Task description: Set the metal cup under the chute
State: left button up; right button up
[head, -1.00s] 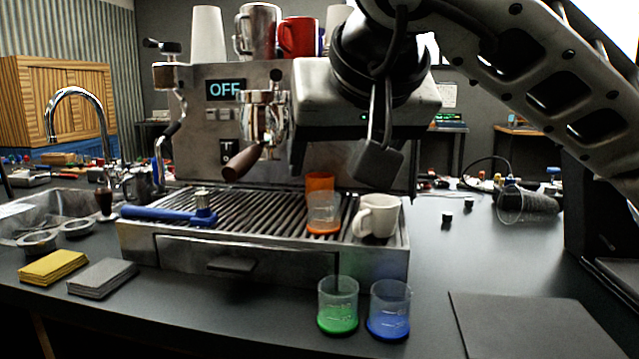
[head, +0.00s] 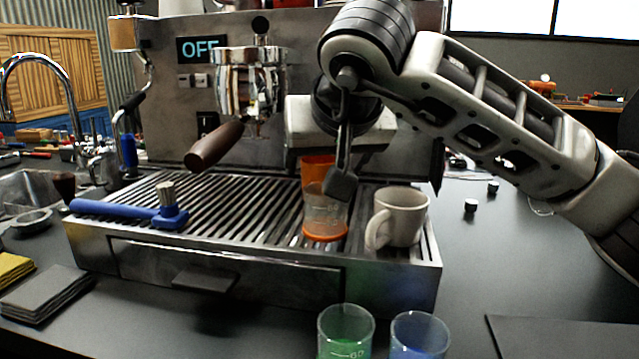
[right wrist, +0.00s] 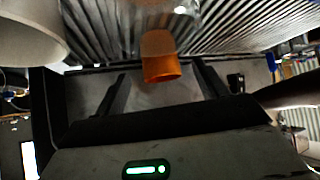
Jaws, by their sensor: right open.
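My right gripper (head: 341,182) hangs in front of the brewer, over the right part of the drip grate (head: 240,217). In the right wrist view its jaws (right wrist: 160,92) are open. An orange cup-like piece (right wrist: 160,62) shows between and beyond them; I cannot tell its depth. A metal pitcher (head: 103,171) stands by the sink at the left. The cups on top of the brewer are almost wholly cut off by the head view's upper edge. I cannot make out a chute. My left gripper is not in view.
An orange-bottomed beaker (head: 325,222) and a white mug (head: 404,218) stand on the grate, close to the right gripper. A blue-handled tool (head: 125,209) lies at left. Green (head: 346,335) and blue (head: 419,338) beakers stand in front. The counter at right is mostly clear.

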aim_at(320, 175)
jog(key=shift+w+a+f, duration=0.1)
jog(key=shift+w+f, duration=0.3)
jog(key=shift+f, duration=0.05)
jog(key=x, duration=0.4)
jog(key=shift+w+f, duration=0.1)
jog(key=shift+w, duration=0.15)
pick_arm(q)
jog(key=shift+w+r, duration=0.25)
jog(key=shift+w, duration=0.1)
pick_arm(e)
jog(key=shift+c, duration=0.3)
jog(key=c, duration=1.1)
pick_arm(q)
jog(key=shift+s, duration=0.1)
